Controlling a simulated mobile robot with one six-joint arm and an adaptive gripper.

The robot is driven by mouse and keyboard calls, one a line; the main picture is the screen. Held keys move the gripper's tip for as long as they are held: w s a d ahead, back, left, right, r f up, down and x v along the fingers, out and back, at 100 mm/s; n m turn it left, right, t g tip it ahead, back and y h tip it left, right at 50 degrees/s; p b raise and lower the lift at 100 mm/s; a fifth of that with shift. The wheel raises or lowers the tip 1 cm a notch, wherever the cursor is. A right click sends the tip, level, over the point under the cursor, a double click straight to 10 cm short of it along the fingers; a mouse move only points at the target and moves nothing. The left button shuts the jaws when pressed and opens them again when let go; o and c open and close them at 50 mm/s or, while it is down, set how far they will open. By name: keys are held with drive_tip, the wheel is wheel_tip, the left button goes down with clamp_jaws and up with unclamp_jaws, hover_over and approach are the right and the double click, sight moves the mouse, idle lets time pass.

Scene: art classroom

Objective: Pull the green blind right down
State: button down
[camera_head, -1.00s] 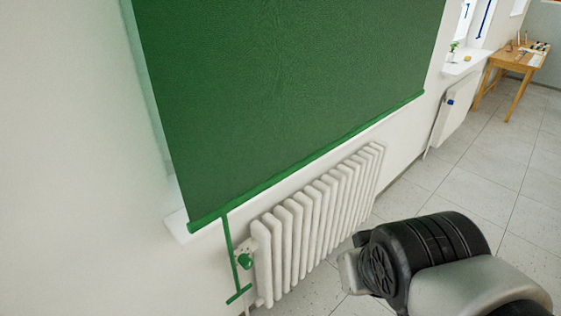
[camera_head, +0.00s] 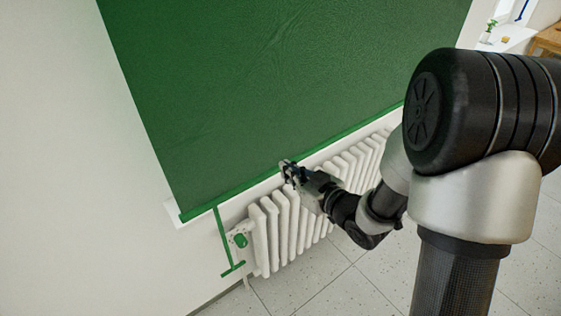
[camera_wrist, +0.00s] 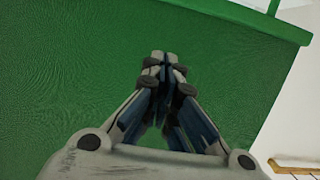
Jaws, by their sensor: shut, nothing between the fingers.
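The green blind (camera_head: 260,90) hangs over the window in the head view, its bottom bar (camera_head: 245,186) lying along the white sill. A green pull with a strap and crossbar (camera_head: 232,268) hangs from the bar's left end, beside the radiator. My gripper (camera_head: 287,170) is shut and empty, in front of the blind's lower edge and to the right of the pull. In the wrist view the closed fingertips (camera_wrist: 163,58) show against the green cloth (camera_wrist: 60,70). The bar (camera_wrist: 230,12) crosses the top of that view, with part of the strap at the upper edge.
A white radiator (camera_head: 290,225) stands below the sill (camera_head: 172,210), with a green valve knob (camera_head: 240,240) at its left end. A wooden table (camera_head: 548,40) and a plant (camera_head: 490,28) are at the far right. The tiled floor in front is clear.

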drive_tip(key=b, duration=0.1)
hover_over(267, 176)
drive_tip(key=s+d, duration=0.1)
drive_tip(key=s, duration=0.1)
wheel_tip(267, 176, down, 2)
drive_tip(key=shift+d+f, duration=0.1)
drive_tip(key=shift+f, duration=0.05)
wheel_tip(267, 176, down, 3)
drive_tip(key=shift+w+f+b, duration=0.1)
drive_tip(key=shift+w+b, duration=0.05)
drive_tip(key=shift+b, duration=0.45)
drive_tip(key=shift+f, duration=0.25)
wheel_tip(267, 176, down, 4)
drive_tip(key=b, duration=0.4)
drive_tip(key=shift+f, duration=0.2)
drive_tip(key=shift+r, duration=0.1)
